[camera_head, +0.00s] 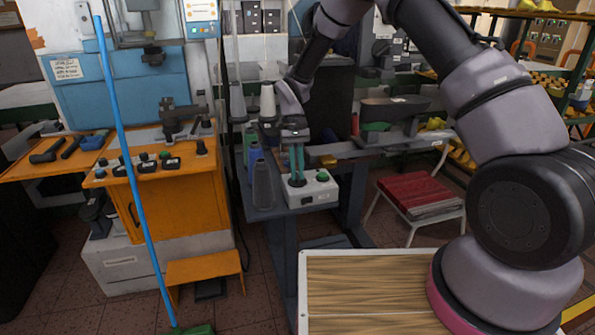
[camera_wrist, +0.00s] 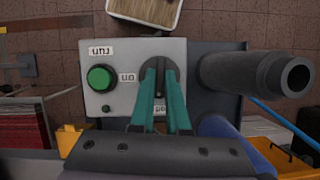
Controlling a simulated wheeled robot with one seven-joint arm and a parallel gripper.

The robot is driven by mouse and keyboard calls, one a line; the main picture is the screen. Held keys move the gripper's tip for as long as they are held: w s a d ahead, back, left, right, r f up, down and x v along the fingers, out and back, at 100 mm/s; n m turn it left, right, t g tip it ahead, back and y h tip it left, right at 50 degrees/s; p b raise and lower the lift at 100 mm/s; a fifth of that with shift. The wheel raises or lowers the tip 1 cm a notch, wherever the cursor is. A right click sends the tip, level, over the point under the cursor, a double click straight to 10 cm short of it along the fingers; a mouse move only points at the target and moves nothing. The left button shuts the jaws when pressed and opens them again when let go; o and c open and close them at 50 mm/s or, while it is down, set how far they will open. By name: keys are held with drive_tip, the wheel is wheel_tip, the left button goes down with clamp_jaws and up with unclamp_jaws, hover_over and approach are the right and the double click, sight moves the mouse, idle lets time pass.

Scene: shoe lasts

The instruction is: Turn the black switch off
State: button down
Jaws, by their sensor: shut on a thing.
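A light-grey control box (camera_head: 322,190) stands on the end of a dark bench; it also shows in the wrist view (camera_wrist: 99,100). It bears a black switch (camera_wrist: 157,64) and a green button (camera_wrist: 101,77), with small labels around them that appear upside down. My gripper (camera_head: 297,176), with teal fingers, points down at the box. In the wrist view its fingertips (camera_wrist: 159,76) are shut on the black switch, one on each side. The fingers partly hide the switch and a label below it, so the switch's exact angle is hard to read.
An orange cabinet (camera_head: 190,205) is left, a red-topped stool (camera_head: 415,193) right. A wooden-topped surface (camera_head: 365,285) is in front.

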drive_tip(key=shift+w+n, duration=0.1)
drive_tip(key=shift+n, duration=0.6)
drive_tip(key=c, duration=0.9)
unclamp_jaws()
drive_tip(key=shift+r, duration=0.15)
drive_tip(key=v, duration=1)
drive_tip(key=shift+a+r, duration=0.3)
